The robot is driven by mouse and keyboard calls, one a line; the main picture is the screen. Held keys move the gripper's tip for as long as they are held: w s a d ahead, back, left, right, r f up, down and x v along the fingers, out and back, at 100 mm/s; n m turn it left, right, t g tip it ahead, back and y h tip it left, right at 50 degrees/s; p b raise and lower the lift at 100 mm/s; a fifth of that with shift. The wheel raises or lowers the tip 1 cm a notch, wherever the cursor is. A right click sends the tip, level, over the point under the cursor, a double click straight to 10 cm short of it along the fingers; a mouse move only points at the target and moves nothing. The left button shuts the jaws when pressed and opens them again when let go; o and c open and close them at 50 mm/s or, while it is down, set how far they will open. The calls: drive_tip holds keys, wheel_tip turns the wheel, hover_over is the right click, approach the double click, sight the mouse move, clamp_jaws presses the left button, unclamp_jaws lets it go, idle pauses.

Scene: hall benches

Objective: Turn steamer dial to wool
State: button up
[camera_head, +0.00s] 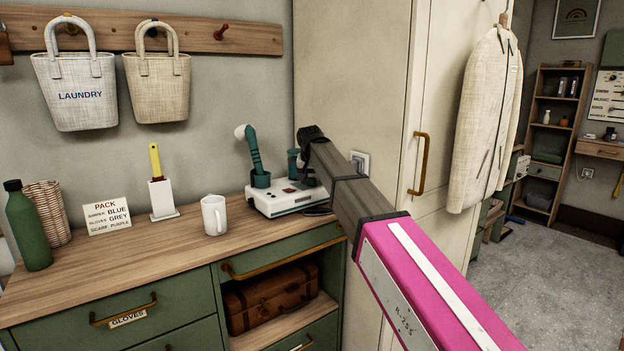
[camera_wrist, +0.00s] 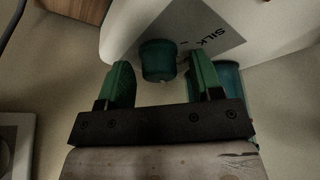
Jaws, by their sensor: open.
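The steamer (camera_head: 285,200) is a white box with a teal nozzle on the wooden counter, beside the tall cream cabinet. My arm reaches to its right side and hides part of it. In the wrist view, my gripper (camera_wrist: 161,70) has its two green fingers apart. The teal dial (camera_wrist: 158,60) stands between them, with small gaps showing on both sides. A grey label (camera_wrist: 195,28) beside the dial reads "SILK" with a short mark; other words and the dial's pointer cannot be made out. Another teal cylinder (camera_wrist: 230,76) is partly hidden behind the right finger.
A white mug (camera_head: 214,215) stands left of the steamer. Further left are a yellow-handled tool in a white holder (camera_head: 163,198), a "PACK" sign (camera_head: 107,216) and a green bottle (camera_head: 28,225). A wall socket (camera_head: 360,162) is on the cabinet side. The counter's front is clear.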

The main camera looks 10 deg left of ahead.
drive_tip(key=c, duration=0.9)
drive_tip(key=shift+c, duration=0.2)
drive_tip(key=shift+n, duration=0.3)
drive_tip(key=shift+n+g+y, duration=0.15)
drive_tip(key=shift+n+y, duration=0.4)
drive_tip(key=shift+n, duration=0.75)
drive_tip(key=shift+n+g+y, duration=0.15)
drive_tip(key=shift+n+y, duration=0.4)
drive_tip(key=shift+n, duration=0.75)
drive_tip(key=o, duration=0.9)
drive_tip(key=shift+o, duration=0.2)
drive_tip(key=shift+r, duration=0.1)
drive_tip(key=v, duration=1)
drive_tip(key=shift+r, duration=0.35)
